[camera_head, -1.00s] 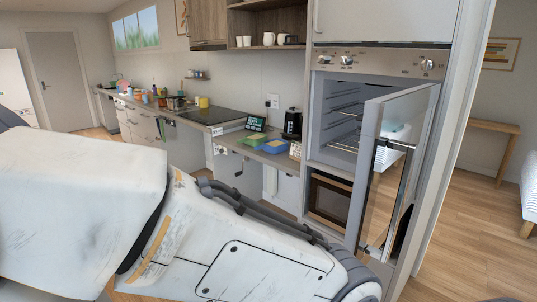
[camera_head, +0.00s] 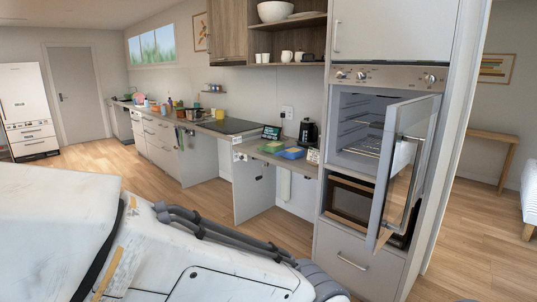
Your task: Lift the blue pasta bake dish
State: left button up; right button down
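A blue dish (camera_head: 291,153), which looks like the blue pasta bake dish, sits on the counter (camera_head: 247,150) just left of the tall oven unit. A green dish (camera_head: 271,147) is beside it on its left. Both are small in the picture, and I cannot see any contents clearly. My white arm fills the lower left of the view, well in front of the counter. Neither of my grippers shows in the frame.
The oven (camera_head: 366,130) is open, its door (camera_head: 408,165) swung out to the right of the dishes. A black kettle (camera_head: 308,132) and a tablet-like screen (camera_head: 271,132) stand behind the dishes. A black hob (camera_head: 230,126) lies further left. Open floor is at left.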

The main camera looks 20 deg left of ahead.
aim_at(288, 153)
jog(key=u, duration=0.7)
jog(key=i, duration=0.8)
jog(key=u, duration=0.7)
jog(key=i, duration=1.65)
jog(key=z, duration=1.35)
jog(key=i, duration=0.7)
jog(key=z, duration=0.65)
jog(key=i, duration=0.45)
